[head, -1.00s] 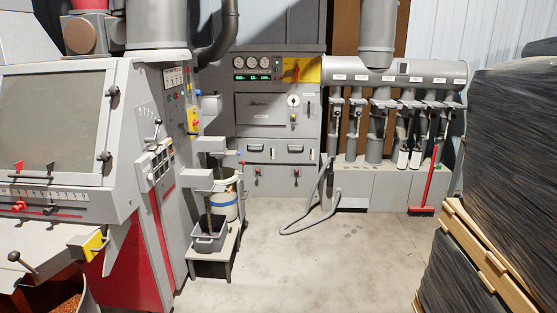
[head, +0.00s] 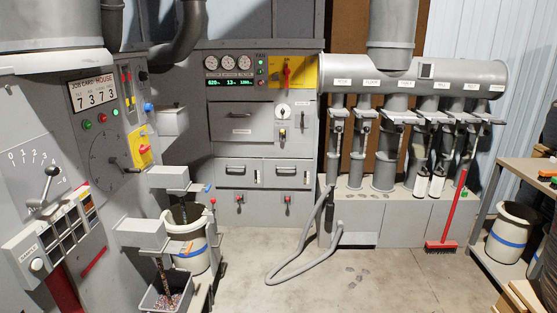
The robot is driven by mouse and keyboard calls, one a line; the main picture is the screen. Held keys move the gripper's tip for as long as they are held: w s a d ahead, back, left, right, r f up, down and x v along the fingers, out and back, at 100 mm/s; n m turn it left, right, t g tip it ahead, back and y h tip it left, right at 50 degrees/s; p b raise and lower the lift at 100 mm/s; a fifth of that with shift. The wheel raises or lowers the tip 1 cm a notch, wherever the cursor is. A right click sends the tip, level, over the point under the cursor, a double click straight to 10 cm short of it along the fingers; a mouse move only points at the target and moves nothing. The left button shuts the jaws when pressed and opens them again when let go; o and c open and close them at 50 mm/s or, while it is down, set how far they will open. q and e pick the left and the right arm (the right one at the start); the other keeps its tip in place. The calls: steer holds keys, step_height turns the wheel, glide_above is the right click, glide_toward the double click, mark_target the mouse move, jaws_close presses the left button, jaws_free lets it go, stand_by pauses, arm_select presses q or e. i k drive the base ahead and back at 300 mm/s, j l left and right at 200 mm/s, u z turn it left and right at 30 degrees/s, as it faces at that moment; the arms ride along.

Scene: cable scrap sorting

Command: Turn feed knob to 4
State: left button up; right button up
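No label reading "feed" is legible, so I cannot tell which control is the feed knob. In the head view, a lever with a black ball knob (head: 52,171) stands on a pale numbered scale plate (head: 30,165) at the left. The scale starts at 0, but its higher marks are too small to read surely. A round grey dial disc (head: 108,160) is on the panel to its right. A small white round dial (head: 283,111) is on the back cabinet. Neither of my grippers is in view.
A job card (head: 92,92) hangs above the disc. Small stands and a grey bin of scraps (head: 165,300) are beside the left machine. A grey hose (head: 300,262) lies on the floor by the duct row. A red broom (head: 445,244) and shelf (head: 490,215) are right.

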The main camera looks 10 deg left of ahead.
mark_target(148, 107)
steer(key=i+u, duration=0.1)
steer(key=i, duration=0.85)
steer(key=i+l+u, duration=0.1)
steer(key=i, duration=0.85)
steer(key=l, duration=0.1)
